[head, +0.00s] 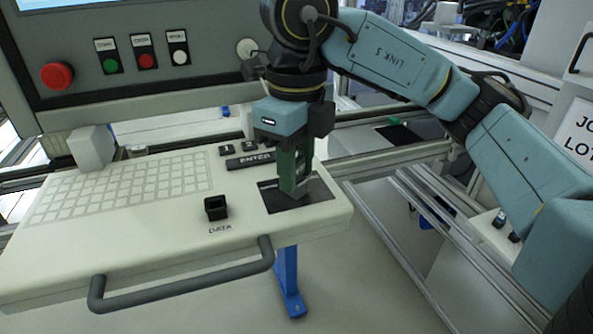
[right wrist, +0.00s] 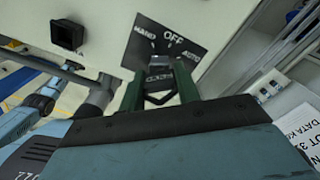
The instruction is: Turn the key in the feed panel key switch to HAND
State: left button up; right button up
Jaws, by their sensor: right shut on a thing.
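The key switch is on a dark square plate (head: 316,188) at the right end of the cream feed panel (head: 140,240). In the right wrist view the plate (right wrist: 188,37) shows the labels HAND at left, OFF in the middle and AUTO at right. My right gripper (head: 290,188) points down at the plate, its green fingers shut on the key (right wrist: 160,72). My left gripper is not in view.
A black square DATA socket (head: 215,208) stands left of the plate. A grey handle bar (head: 180,285) runs along the panel's front edge. A keypad and an ENTER key (head: 250,160) lie behind. An upright console with a red button (head: 57,75) rises at the back left.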

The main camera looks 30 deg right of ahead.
jog(key=shift+n, duration=1.2)
jog(key=o, duration=1.1)
jog(key=shift+c, duration=0.2)
jog(key=shift+o, duration=0.4)
jog(key=o, duration=0.4)
jog(key=shift+r, duration=0.15)
jog(key=shift+r+p, duration=3.15)
jog(key=shift+r, duration=0.25)
jog(key=shift+f, duration=0.1)
